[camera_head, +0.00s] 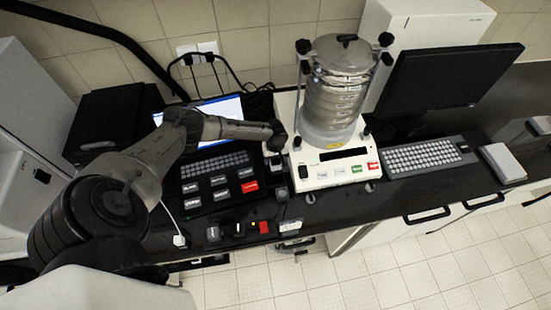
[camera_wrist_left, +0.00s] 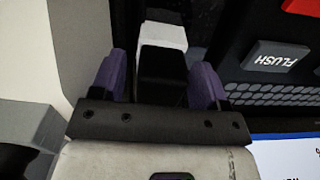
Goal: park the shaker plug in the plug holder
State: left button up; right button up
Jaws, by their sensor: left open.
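My left gripper (camera_head: 279,142) is at the left side of the sieve shaker (camera_head: 335,105), pointing down near the bench. In the left wrist view the left gripper (camera_wrist_left: 160,76) has its two purple-padded fingers apart, on either side of a black block (camera_wrist_left: 162,72) with a white part at its far end. I cannot tell whether this block is the shaker plug or the plug holder, or whether the fingers touch it. A small dark block (camera_head: 282,193) stands on the bench just in front of the gripper. My right gripper is not in view.
A control panel (camera_head: 216,180) with several buttons lies left of the shaker. A wall socket (camera_head: 197,52) with black cables is behind. Small items, including a red one (camera_head: 264,227), line the front edge. A keyboard (camera_head: 425,156) and monitor (camera_head: 450,78) stand right.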

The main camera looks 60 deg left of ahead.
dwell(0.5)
pick_arm(q)
jog(key=shift+p, duration=0.3)
jog(key=shift+c, duration=0.5)
jog(key=c, duration=1.1)
jog(key=shift+r, duration=0.1)
jog(key=shift+r+p, duration=0.4)
jog(key=shift+p, duration=0.1)
jog(key=shift+r+p, duration=1.35)
jog(key=shift+p, duration=0.1)
jog(key=shift+r+p, duration=1.15)
jog(key=shift+p, duration=0.1)
